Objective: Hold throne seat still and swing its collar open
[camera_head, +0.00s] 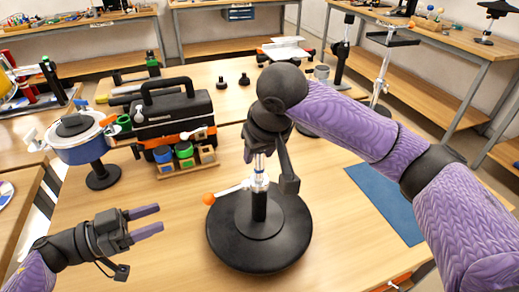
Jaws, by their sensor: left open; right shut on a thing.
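A round black disc (225,243), apparently the throne seat, lies on the wooden table with a short dark post rising from its middle. A silver collar (260,181) sits on the post, and a pale lever with an orange tip (209,198) sticks out to the left. My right gripper (262,155) reaches down from above and is shut at the top of the post. Its own hand and arm hide much of the grip, so the exact part held is unclear. My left gripper (147,220) is open and empty, left of the disc and apart from it.
A black case (173,108) with several coloured cups in front stands behind left. A blue drum-like piece on a stand (80,145) is further left. A blue mat (385,200) lies right. Bare table lies between my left gripper and the disc.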

